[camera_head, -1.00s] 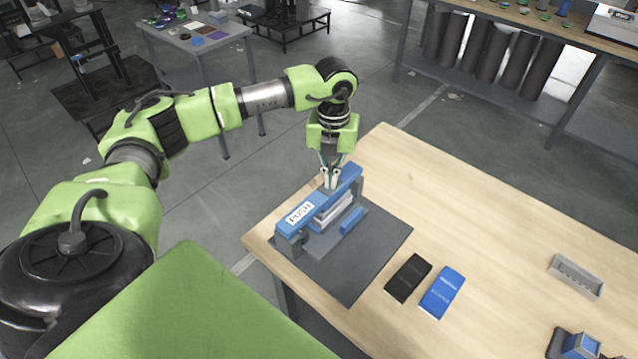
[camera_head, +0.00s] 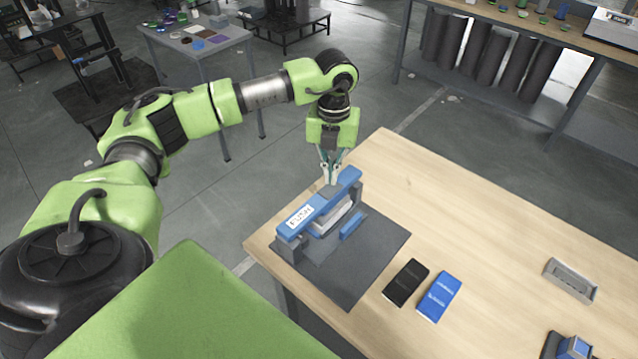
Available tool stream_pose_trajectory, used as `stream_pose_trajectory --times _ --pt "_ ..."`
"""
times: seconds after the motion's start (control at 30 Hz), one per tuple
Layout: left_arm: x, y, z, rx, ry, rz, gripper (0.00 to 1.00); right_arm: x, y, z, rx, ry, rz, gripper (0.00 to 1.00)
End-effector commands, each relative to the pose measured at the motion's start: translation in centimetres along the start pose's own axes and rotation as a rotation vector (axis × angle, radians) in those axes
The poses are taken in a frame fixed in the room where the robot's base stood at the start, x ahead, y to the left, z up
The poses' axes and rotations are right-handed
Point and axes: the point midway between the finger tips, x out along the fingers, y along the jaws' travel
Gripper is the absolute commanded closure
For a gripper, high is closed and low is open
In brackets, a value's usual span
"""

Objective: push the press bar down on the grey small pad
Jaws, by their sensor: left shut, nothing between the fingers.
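The press bar (camera_head: 344,180) is a long blue bar with a white "PUSH" label, part of a press standing on a dark grey mat on the wooden table. The grey small pad (camera_head: 326,192) is a patch on top of the bar, right of the label. White sheets show under the bar, with a gap partly visible. My left gripper (camera_head: 331,181) is shut and empty, pointing down just above or at the pad's far edge. I cannot tell if its tips touch the bar. My right gripper is not in view.
A black block (camera_head: 406,283) and a blue block (camera_head: 439,297) lie right of the mat. A grey tray (camera_head: 571,280) and a small blue-and-grey device (camera_head: 570,346) stand further right. The table (camera_head: 480,225) between them is clear.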

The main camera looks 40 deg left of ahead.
Motion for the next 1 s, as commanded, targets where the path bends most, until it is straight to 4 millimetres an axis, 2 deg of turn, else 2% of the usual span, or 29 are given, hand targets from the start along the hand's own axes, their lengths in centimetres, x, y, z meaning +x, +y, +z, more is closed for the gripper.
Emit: stream_pose_trajectory --times 0.03,0.5,1.0 --pt "-0.8 0.0 0.0 0.000 -0.001 0.000 1.00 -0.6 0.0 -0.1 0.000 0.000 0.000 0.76" --pt "-4.8 0.0 0.0 0.000 -0.001 0.000 1.00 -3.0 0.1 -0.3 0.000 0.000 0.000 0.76" --pt "-4.8 0.0 0.0 0.000 0.000 0.000 1.00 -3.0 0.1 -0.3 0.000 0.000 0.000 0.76"
